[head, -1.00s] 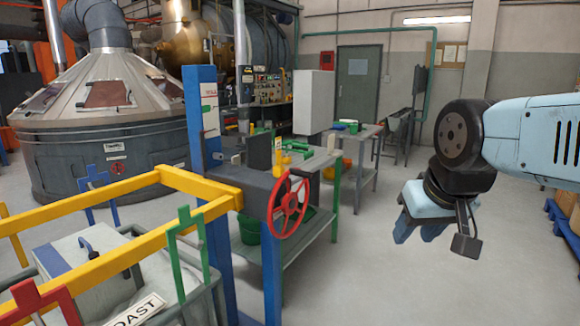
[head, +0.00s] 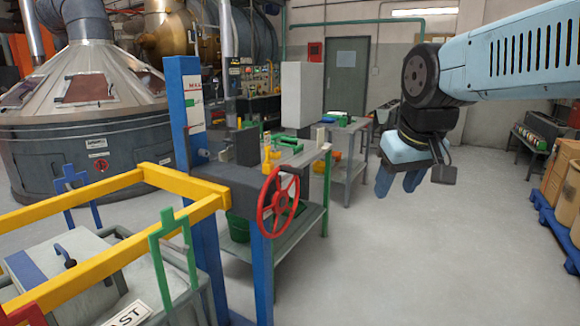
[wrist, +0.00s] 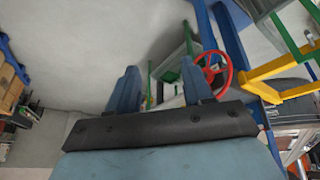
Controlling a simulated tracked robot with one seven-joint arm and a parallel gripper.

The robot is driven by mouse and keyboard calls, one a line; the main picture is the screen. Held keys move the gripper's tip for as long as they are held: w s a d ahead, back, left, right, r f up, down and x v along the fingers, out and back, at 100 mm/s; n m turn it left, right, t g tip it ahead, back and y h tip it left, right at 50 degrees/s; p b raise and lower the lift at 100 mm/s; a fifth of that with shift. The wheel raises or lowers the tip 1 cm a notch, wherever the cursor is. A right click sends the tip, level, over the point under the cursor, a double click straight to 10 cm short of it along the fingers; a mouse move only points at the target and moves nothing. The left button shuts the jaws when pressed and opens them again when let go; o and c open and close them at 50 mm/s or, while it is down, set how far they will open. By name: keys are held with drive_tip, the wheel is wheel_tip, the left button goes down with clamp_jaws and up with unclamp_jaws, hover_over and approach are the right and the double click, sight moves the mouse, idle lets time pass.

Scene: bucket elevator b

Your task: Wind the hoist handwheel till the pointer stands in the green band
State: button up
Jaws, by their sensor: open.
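The red handwheel (head: 281,200) is mounted on the front of a dark grey housing (head: 240,184) on a blue frame in the head view. It also shows in the wrist view (wrist: 211,70), beyond and to the right of my fingers. A white scale plate (head: 194,92) marked MAX, with a small green patch, is on the tall blue post. The pointer is too small to make out. My gripper (head: 398,190) is open and empty, well to the right of the wheel and apart from it. Its two blue fingers also show in the wrist view (wrist: 158,80).
Yellow rails (head: 150,207) stand left of the wheel, around a grey lidded box (head: 75,262). A workbench (head: 315,160) stands behind the wheel. Boxes on a blue pallet (head: 550,222) are at the far right. The floor between wheel and pallet is clear.

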drive_tip(key=w+a+r+n, duration=0.2)
drive_tip(key=w+a+r, duration=0.15)
drive_tip(key=w, duration=0.55)
drive_tip(key=n+g+h, duration=0.1)
drive_tip(key=n+g, duration=0.2)
drive_tip(key=n, duration=0.4)
hover_over(292, 168)
drive_tip(key=s+a, duration=0.2)
drive_tip(key=f, duration=0.4)
drive_tip(key=w+d+f, duration=0.1)
drive_tip(key=f, duration=0.4)
drive_tip(key=w+d+f, duration=0.1)
drive_tip(key=f, duration=0.4)
drive_tip(key=shift+w, duration=0.1)
drive_tip(key=shift+c, duration=0.3)
clamp_jaws()
